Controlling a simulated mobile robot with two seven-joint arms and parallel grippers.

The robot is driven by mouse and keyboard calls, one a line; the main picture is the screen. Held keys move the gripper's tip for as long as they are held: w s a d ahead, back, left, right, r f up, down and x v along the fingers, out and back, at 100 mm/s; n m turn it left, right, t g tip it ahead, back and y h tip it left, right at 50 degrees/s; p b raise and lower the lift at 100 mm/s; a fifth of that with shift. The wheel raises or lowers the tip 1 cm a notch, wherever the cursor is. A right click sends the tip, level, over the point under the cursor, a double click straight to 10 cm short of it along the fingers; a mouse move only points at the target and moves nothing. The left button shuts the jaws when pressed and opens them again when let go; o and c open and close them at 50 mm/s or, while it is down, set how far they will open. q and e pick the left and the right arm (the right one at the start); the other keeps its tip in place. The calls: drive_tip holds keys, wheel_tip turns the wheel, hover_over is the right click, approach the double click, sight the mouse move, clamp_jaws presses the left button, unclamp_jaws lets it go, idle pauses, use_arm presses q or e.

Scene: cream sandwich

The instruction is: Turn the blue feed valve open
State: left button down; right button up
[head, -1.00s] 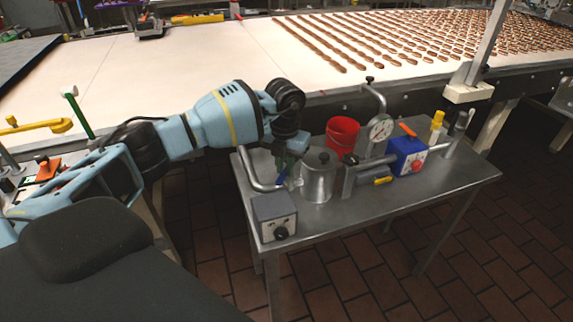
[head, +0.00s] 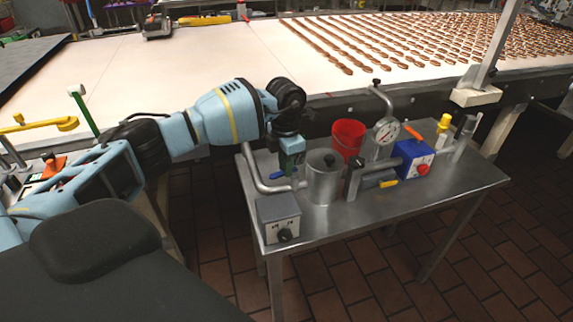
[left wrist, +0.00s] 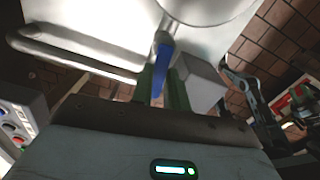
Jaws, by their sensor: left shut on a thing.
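The blue feed valve handle (head: 277,174) is a short blue lever beside the steel pot (head: 324,180), at the bent steel pipe (head: 255,172) on the cart. In the left wrist view the blue handle (left wrist: 162,66) lies between my two green fingers, pointing back towards the palm. My left gripper (head: 291,164) comes down from above and is shut on the handle; it also shows in the left wrist view (left wrist: 161,88). The valve body is mostly hidden by the gripper.
A grey box with a dark knob (head: 279,218) stands at the cart's front left. A red bucket (head: 348,138), a pressure gauge (head: 386,131) and a blue box (head: 413,159) stand to the right. The conveyor (head: 200,70) runs behind. The cart's front right top (head: 440,195) is clear.

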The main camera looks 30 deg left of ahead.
idle(0.4)
use_arm(q)
drive_tip(key=c, duration=1.4)
unclamp_jaws()
drive_tip(key=shift+o, duration=0.2)
wheel_tip(320, 180, up, 8)
drive_tip(key=shift+f, duration=0.15)
